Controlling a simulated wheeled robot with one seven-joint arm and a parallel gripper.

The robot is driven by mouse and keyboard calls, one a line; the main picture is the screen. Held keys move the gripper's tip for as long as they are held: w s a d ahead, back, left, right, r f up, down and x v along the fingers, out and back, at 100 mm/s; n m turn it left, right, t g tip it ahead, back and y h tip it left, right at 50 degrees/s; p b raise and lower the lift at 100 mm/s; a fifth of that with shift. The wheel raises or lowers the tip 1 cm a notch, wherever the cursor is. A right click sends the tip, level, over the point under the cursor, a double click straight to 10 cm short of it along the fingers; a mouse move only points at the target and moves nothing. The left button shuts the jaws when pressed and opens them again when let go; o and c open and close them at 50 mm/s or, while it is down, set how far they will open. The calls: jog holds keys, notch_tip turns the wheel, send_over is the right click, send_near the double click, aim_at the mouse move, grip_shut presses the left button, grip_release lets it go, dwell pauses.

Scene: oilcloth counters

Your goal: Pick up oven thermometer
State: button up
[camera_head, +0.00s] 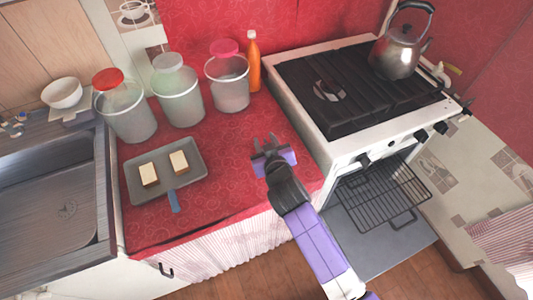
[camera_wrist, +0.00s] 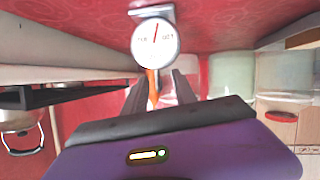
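The oven thermometer (camera_wrist: 155,45) is a round white dial with a red needle on a small grey foot. In the wrist view, which appears upside down, it stands on the red counter, ahead of my gripper (camera_wrist: 158,78). The two dark fingers are apart with nothing held between them. In the head view my gripper (camera_head: 268,143) is low over the red counter near the stove, and I cannot make out the thermometer there.
An orange bottle (camera_head: 254,66) and several clear jars with lids (camera_head: 230,90) stand at the back of the counter (camera_head: 228,150). The stove (camera_head: 335,140) is right of my gripper, with a kettle (camera_head: 398,52) on top.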

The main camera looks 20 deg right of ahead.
jog(key=shift+x, duration=1.2)
grip_shut()
